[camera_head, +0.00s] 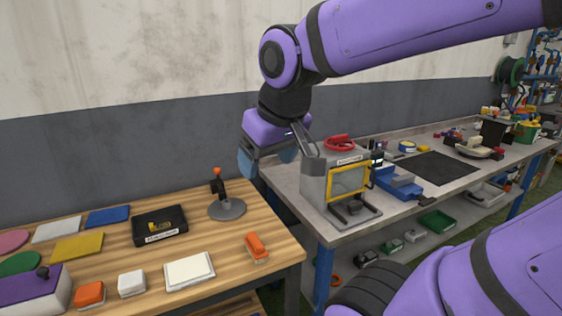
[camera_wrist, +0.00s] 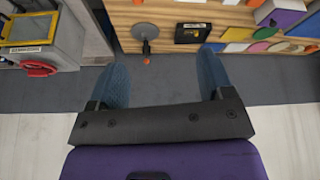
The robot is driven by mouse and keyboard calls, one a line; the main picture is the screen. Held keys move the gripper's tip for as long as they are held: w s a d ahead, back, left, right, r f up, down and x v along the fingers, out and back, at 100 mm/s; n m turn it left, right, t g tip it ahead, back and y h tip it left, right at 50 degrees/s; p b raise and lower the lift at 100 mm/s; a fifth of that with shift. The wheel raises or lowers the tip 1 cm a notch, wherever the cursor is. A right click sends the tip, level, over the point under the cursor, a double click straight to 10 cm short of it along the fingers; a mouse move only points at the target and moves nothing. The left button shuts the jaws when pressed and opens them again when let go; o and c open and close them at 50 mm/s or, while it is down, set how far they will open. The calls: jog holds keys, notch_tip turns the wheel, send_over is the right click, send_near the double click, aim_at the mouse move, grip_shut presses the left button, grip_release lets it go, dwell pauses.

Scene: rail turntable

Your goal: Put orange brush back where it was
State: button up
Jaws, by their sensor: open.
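An orange brush (camera_head: 257,247) with a pale underside lies on the wooden table (camera_head: 215,268), close to its right front corner. I cannot make it out in the wrist view. My gripper (camera_head: 267,160) is up by the back wall, above the gap behind the two tables, well apart from the brush. In the wrist view its two blue fingers (camera_wrist: 162,78) are spread wide with nothing between them.
A grey round stand with an orange-tipped post (camera_head: 228,208) is at the table's back. A black tray (camera_head: 160,225), a white pad (camera_head: 189,271) and coloured pads lie left. A grey box with a yellow frame (camera_head: 348,180) stands on the right bench.

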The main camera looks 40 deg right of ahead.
jog(key=shift+n+t+y, duration=0.3)
jog(key=s, duration=0.3)
jog(key=s+a+r, duration=0.1)
jog(key=shift+s, duration=0.2)
